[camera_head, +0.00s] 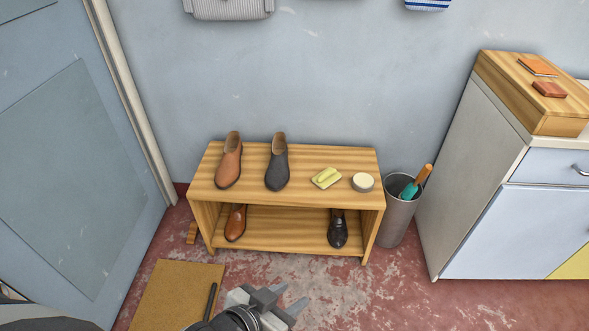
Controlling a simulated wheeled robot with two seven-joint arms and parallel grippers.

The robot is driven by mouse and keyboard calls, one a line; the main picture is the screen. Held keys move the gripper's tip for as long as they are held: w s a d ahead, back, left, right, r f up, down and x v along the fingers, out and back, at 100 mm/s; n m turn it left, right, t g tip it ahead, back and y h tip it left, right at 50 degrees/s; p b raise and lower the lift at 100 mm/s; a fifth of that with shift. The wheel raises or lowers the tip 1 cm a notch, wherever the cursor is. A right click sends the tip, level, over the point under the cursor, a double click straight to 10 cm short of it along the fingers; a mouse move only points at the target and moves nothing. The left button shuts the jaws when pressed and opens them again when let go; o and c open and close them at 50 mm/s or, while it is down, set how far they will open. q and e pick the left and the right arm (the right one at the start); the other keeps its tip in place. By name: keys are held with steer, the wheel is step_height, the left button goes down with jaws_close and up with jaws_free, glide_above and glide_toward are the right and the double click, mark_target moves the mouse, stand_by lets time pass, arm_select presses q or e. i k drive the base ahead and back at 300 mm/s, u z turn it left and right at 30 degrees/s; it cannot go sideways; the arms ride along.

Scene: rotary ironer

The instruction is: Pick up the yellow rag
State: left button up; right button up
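The yellow rag (326,177) lies folded on top of the wooden shoe bench (360,222), right of the middle. A round pale tin (362,182) stands just right of it. My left gripper (289,298) is at the bottom of the view, in front of the bench and well apart from the rag. Its two fingers are spread with a gap between them, and nothing shows in the gap. My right gripper is not in view.
A brown shoe (229,161) and a dark shoe (277,163) stand on the bench top, left of the rag. Two more shoes are on the lower shelf. A grey bin (397,219) with handled items stands right of the bench, beside a white cabinet (460,185).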

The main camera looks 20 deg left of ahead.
mark_target(329, 177)
steer(key=u, duration=0.5)
steer(key=i, duration=0.85)
steer(key=u, duration=0.1)
